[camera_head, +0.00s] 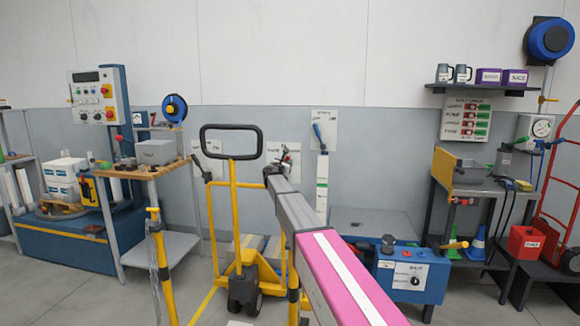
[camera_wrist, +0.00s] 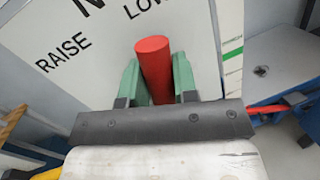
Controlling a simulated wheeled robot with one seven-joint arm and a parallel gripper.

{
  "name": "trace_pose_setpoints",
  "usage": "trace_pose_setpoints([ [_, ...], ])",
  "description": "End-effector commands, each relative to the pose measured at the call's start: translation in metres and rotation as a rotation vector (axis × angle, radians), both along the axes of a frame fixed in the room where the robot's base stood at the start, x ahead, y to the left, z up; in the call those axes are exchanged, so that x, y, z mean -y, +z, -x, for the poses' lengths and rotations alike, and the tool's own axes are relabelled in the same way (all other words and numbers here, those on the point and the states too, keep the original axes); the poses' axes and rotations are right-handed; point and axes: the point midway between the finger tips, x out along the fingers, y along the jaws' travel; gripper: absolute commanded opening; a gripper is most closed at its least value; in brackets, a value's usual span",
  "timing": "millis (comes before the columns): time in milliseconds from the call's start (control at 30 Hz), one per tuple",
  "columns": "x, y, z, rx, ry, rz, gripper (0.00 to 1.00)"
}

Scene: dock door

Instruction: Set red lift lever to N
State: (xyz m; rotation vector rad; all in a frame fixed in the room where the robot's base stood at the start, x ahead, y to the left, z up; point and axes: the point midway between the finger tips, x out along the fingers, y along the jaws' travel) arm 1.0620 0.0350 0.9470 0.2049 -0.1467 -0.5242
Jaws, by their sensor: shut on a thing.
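The red lift lever shows in the wrist view as a red cylindrical grip (camera_wrist: 153,68). My gripper (camera_wrist: 157,82) is shut on it, with one green finger on each side. Behind it is a white label plate (camera_wrist: 100,65) reading RAISE at left and LOW, cut off, at right. A letter that looks like N is cut by the top edge between them. I cannot tell which mark the lever lines up with. In the head view my gripper (camera_head: 274,172) is small, in front of the plate (camera_head: 292,152) on the back wall, and mostly hides the lever.
A yellow pallet truck (camera_head: 236,225) with a black loop handle stands just left of my arm. A blue-handled lever (camera_head: 319,133) is on the wall to the right. A blue cabinet (camera_head: 410,277) stands right of my arm. A wooden-topped bench (camera_head: 148,170) is at left.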

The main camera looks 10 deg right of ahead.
Motion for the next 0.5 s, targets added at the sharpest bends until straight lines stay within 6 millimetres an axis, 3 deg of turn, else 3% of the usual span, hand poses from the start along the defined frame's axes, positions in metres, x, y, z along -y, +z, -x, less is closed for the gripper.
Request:
trace_pose_setpoints([
  [500, -0.022, 0.002, -0.006, -0.07, 0.0, 0.215, 0.0],
])
